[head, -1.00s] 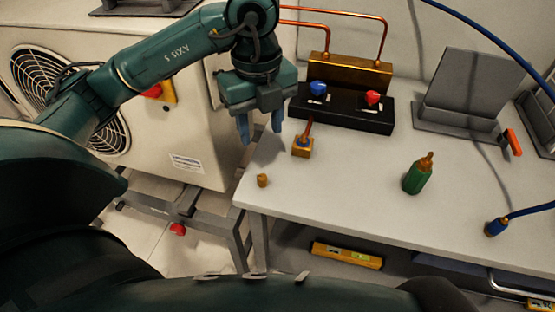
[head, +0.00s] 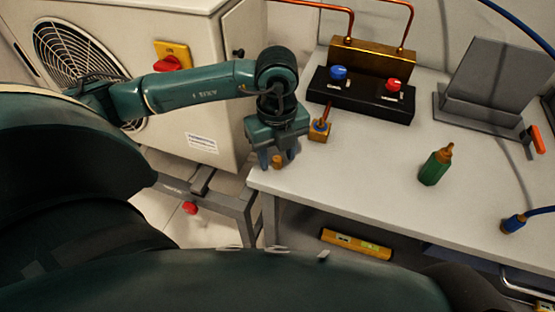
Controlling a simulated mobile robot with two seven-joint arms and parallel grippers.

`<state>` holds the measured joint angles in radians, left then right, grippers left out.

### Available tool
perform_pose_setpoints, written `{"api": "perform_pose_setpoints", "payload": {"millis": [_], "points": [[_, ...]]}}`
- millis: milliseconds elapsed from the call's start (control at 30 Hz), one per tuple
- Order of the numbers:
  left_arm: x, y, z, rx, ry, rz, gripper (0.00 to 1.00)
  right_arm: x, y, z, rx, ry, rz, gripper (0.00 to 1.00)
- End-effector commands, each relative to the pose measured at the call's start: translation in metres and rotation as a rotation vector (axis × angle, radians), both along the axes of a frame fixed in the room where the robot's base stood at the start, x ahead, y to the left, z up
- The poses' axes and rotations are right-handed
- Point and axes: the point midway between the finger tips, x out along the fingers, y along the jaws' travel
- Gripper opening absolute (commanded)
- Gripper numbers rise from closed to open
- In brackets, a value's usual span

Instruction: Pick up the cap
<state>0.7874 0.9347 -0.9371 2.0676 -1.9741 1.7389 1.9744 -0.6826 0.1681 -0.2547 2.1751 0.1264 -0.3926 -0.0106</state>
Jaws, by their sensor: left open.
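The cap (head: 277,162) is a small brass-coloured piece on the near left corner of the white table, in the head view. My left gripper (head: 277,163) points down over it, with its two blue-grey fingers apart and the cap showing between them. I cannot tell whether either finger touches the cap. The cap appears to rest on the tabletop. My right gripper is not in view.

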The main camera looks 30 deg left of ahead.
Motion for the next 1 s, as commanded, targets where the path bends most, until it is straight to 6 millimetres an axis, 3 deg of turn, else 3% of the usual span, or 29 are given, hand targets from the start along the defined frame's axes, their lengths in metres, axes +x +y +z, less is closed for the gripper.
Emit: {"api": "perform_pose_setpoints", "payload": {"millis": [233, 800, 1000], "points": [[0.0002, -0.0003, -0.0023, -0.001, 0.0, 0.0, 0.45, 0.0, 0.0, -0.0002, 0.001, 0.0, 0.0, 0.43], [0.0002, -0.0003, -0.0019, -0.001, 0.0, 0.0, 0.0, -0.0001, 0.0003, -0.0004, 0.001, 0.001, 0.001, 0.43], [0.0002, -0.0004, -0.0017, -0.001, 0.0, 0.0, 0.0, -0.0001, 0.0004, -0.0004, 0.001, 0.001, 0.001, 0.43]]}}
